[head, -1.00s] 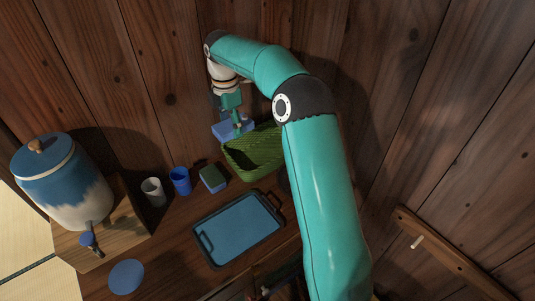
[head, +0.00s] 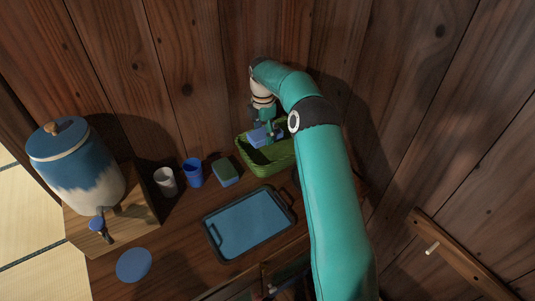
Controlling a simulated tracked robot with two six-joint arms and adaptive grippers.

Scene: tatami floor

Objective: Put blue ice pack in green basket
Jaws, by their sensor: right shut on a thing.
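The blue ice pack (head: 260,137) is a flat blue block at the green basket. My right gripper (head: 271,133) is shut on it and holds it over the left part of the basket opening, near the back rim. The green basket (head: 268,171) stands on the wooden surface against the plank wall, partly hidden by my right arm. I cannot tell whether the pack touches the basket. My left gripper is not in view.
A blue tray (head: 248,222) with dark handles lies in front. A green-and-blue sponge (head: 226,172), blue cup (head: 193,173) and white cup (head: 166,181) stand left of the basket. A blue-and-white dispenser (head: 75,170) on a wooden stand (head: 140,205) and a blue disc (head: 134,265) are further left.

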